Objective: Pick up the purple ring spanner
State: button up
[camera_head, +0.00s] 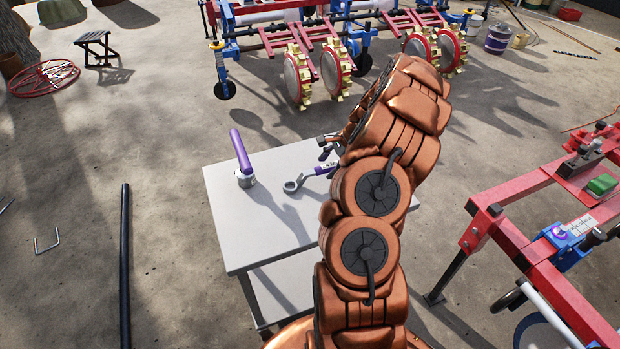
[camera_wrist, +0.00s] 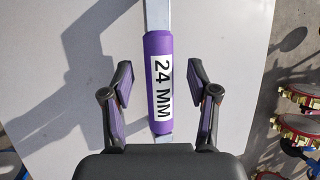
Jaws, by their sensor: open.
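The purple ring spanner lies on a white table (camera_head: 235,225). In the head view its grey ring end (camera_head: 291,186) points left, and part of its purple handle is hidden behind my arm. In the wrist view its purple grip (camera_wrist: 158,75) carries a white "24 MM" label, with bare metal shaft above and below. My gripper (camera_wrist: 160,82) is open, one finger on each side of the grip with a gap on both sides. The gripper shows only partly in the head view (camera_head: 328,147), beside my arm. I cannot tell its exact height over the handle.
A purple-handled tool (camera_head: 241,151) with a metal head stands upright on the table left of the spanner. A red and blue planter machine (camera_head: 330,45) stands behind the table. A red frame (camera_head: 540,215) is at the right. The table's front left is clear.

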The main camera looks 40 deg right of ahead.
jog(key=shift+x, duration=1.1)
jog(key=shift+c, duration=0.2)
grip_shut()
